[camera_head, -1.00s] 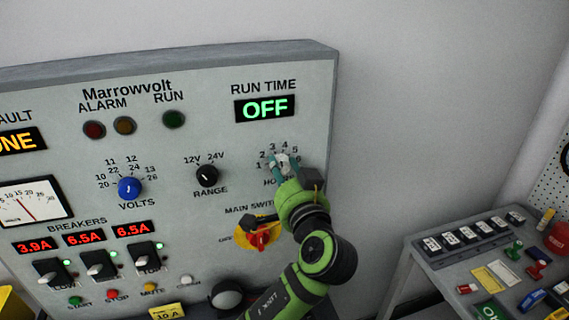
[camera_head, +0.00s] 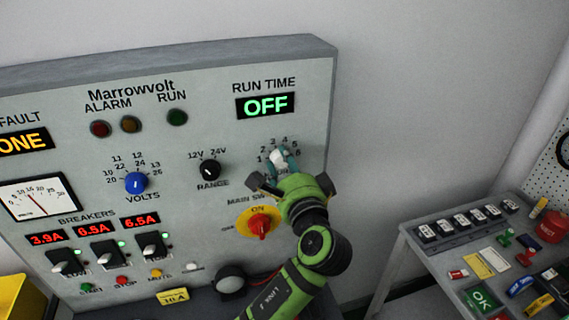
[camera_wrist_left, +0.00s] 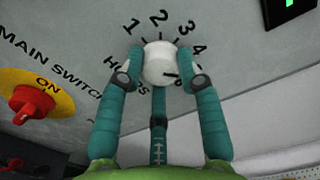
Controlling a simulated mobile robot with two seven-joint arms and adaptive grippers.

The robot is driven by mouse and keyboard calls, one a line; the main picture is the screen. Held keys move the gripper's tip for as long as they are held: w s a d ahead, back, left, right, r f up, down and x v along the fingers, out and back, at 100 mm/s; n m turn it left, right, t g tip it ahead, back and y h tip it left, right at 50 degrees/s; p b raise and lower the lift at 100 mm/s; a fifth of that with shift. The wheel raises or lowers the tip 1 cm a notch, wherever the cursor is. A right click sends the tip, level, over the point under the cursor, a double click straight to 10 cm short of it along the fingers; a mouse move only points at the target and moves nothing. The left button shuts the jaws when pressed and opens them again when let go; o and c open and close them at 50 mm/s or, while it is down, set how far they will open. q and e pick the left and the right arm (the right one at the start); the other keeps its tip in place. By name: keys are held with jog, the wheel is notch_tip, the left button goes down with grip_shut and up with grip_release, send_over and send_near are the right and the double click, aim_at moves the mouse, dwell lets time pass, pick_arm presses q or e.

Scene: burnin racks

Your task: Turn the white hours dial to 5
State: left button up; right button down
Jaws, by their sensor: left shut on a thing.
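The white hours dial (camera_head: 278,157) is on the grey panel under the RUN TIME display (camera_head: 265,104), which reads OFF in green. My left gripper (camera_head: 284,160) is shut on the dial. In the left wrist view, its teal fingers (camera_wrist_left: 163,72) sit on the left and right sides of the white dial (camera_wrist_left: 158,60). A short dark mark on the dial points right, toward the right finger. The numbers 1 to 4 show around the dial; the finger covers part of the scale, so I cannot tell the exact setting. My right gripper is out of view.
The red and yellow main switch (camera_head: 260,224) is close below left of my gripper. The black range knob (camera_head: 209,169) and blue volts knob (camera_head: 135,183) are further left. A grey bench (camera_head: 420,246) with small parts stands at the right.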

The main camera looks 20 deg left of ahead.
pick_arm(q)
jog(key=shift+f+m, duration=0.15)
jog(key=shift+m, duration=0.65)
jog(key=o, duration=1.2)
jog(key=shift+a, duration=0.1)
jog(key=shift+c, duration=0.2)
jog(key=shift+s, duration=0.1)
jog(key=v, duration=0.7)
